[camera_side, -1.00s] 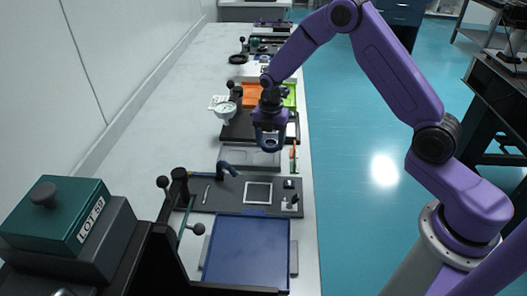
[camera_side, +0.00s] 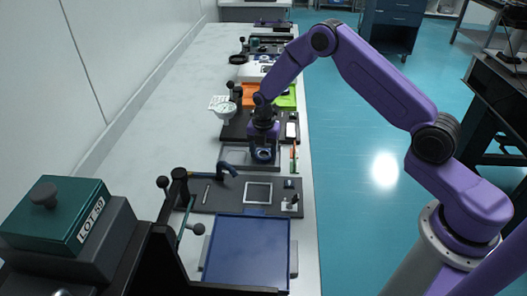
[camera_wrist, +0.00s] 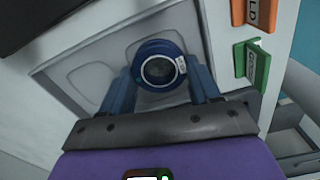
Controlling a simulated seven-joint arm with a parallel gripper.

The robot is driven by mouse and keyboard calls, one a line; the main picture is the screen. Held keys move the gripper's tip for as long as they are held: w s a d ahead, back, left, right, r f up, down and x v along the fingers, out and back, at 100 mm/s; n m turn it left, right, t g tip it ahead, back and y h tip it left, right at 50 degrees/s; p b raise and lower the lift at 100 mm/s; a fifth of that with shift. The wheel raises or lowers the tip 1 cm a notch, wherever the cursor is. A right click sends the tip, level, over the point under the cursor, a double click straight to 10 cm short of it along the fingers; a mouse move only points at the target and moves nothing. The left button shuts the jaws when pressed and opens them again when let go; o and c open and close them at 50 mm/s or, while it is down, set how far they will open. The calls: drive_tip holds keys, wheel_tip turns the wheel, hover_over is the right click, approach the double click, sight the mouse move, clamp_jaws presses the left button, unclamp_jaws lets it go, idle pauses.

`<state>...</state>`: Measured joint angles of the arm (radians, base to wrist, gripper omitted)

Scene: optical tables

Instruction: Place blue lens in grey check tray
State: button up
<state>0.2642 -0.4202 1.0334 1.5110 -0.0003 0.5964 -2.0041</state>
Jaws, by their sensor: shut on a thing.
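The blue lens (camera_wrist: 158,72), a dark round glass in a blue ring with a small white label, is held between the two blue fingers of my gripper (camera_wrist: 160,88) in the wrist view. In the side view my gripper (camera_side: 263,156) is low over the right part of the grey check tray (camera_side: 229,165). The tray (camera_wrist: 58,88) has shallow rounded recesses, and the lens is in front of one of them. I cannot tell whether the lens touches the tray. My gripper hides part of the tray.
A green block (camera_wrist: 257,67) and an orange block (camera_wrist: 257,12) stand along the tray's right side. A dark board with a framed square (camera_side: 258,193) and a blue tray (camera_side: 247,252) lie nearer the camera. A white dial gauge (camera_side: 225,110) stands behind left.

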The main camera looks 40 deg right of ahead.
sight(263, 155)
drive_tip(key=shift+f, duration=0.1)
drive_tip(key=o, duration=0.9)
wheel_tip(263, 155, up, 12)
drive_tip(key=s+a+r+m, duration=0.3)
drive_tip(key=s+a+r, duration=0.2)
drive_tip(key=s, duration=0.2)
drive_tip(key=s+a+r+m, duration=0.2)
drive_tip(key=s+a+r, duration=0.15)
drive_tip(key=s, duration=0.65)
drive_tip(key=s+d+r+m, duration=0.1)
drive_tip(key=s+d+m, duration=0.1)
drive_tip(key=s, duration=0.5)
drive_tip(key=s+d+m, duration=0.2)
drive_tip(key=s, duration=0.6)
drive_tip(key=s+d+r+m, duration=0.1)
drive_tip(key=s+d+m, duration=0.1)
drive_tip(key=s, duration=0.5)
drive_tip(key=shift+s+d+r+m, duration=0.25)
drive_tip(key=shift+s+r+m, duration=0.15)
drive_tip(key=shift+m, duration=0.2)
